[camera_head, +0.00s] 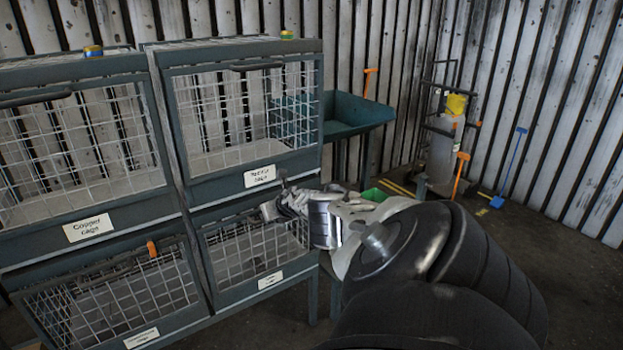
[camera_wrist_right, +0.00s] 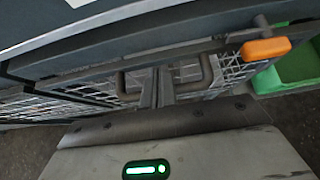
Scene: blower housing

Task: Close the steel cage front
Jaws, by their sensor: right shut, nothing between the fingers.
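A cage rack stands on the left in the head view. The lower right mesh front (camera_head: 250,252) has a small white label (camera_head: 270,280) that is too small to read, so I cannot tell whether it is the steel cage. My right gripper (camera_head: 272,208) is at this front's upper edge and hides part of it. In the right wrist view my right gripper (camera_wrist_right: 163,88) is shut and empty, close to a dark bar handle (camera_wrist_right: 205,78) on a mesh front; contact is unclear. An orange latch knob (camera_wrist_right: 265,48) sits to the right of the handle. My left gripper is out of view.
The upper left front carries a copper cage label (camera_head: 88,228); the upper right front (camera_head: 245,110) looks shut. The lower left front (camera_head: 115,295) leans outward, below an orange knob (camera_head: 151,249). A green bin (camera_head: 374,195) and a teal trough (camera_head: 350,112) stand right of the rack.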

